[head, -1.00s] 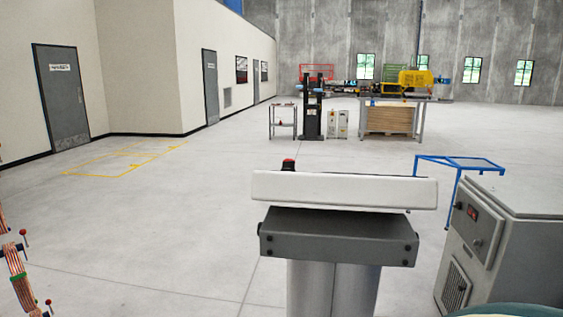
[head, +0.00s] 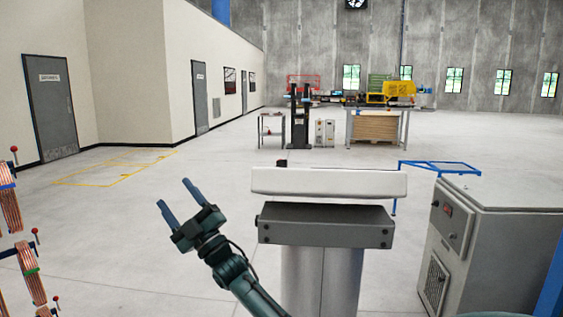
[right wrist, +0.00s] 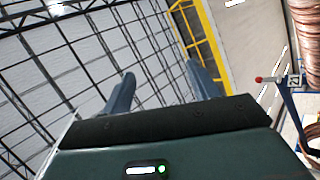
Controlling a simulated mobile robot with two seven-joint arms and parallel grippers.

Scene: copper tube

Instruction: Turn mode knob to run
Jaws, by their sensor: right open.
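My right gripper (head: 175,194) is open and empty in the head view, raised left of the pedestal console. In the right wrist view its two blue fingers (right wrist: 160,92) stand wide apart with nothing between them. The pedestal console has a white upper panel (head: 329,182) and a grey box (head: 325,225) on a metal column. A dark button (head: 281,163) shows behind the panel's upper edge. The grey cabinet (head: 485,245) at the right carries a small panel with a red spot (head: 446,210). I cannot make out a mode knob or its setting. My left gripper is not in view.
Copper coils (head: 30,272) with red-tipped levers stand at the left edge. A blue frame (head: 440,168) stands behind the cabinet. Far back are a workbench (head: 378,109) and a cart (head: 271,127). The floor left of the console is open.

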